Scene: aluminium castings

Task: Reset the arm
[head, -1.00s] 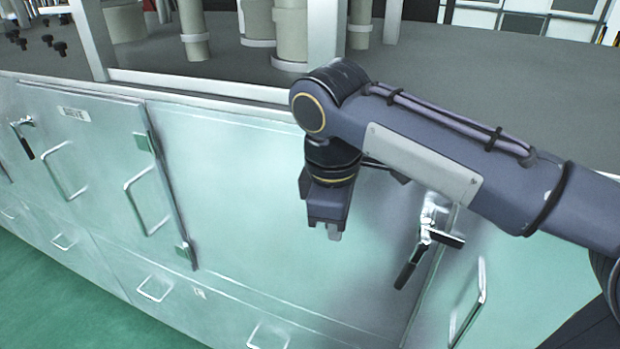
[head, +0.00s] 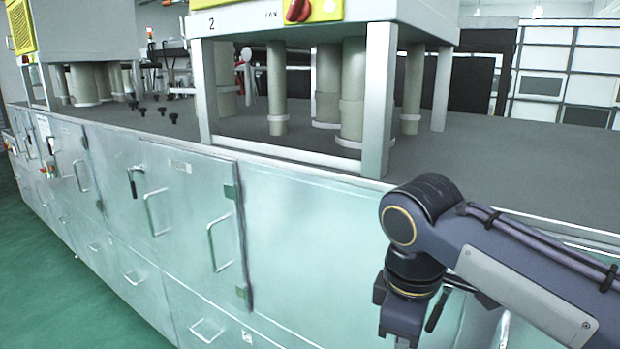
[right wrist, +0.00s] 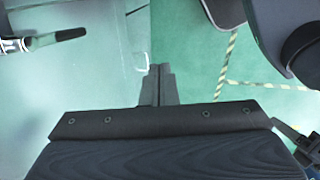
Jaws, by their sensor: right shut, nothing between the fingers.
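My right arm comes in from the right in the head view. Its right gripper (head: 402,338) hangs down in front of the metal cabinet front, near the bottom edge of the picture. In the right wrist view the fingers of the right gripper (right wrist: 160,72) are together with nothing between them. The cabinet face lies to their left and green floor to their right. A black-handled latch (right wrist: 58,37) on the cabinet shows at the upper left there. My left gripper is not in the head view.
A long metal cabinet (head: 300,250) with doors and handles runs across the view under a grey worktop (head: 480,165). A machine frame on legs (head: 376,100) stands on it. Several black knobs (head: 173,118) lie on the worktop. Green floor (head: 60,290) is clear at lower left.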

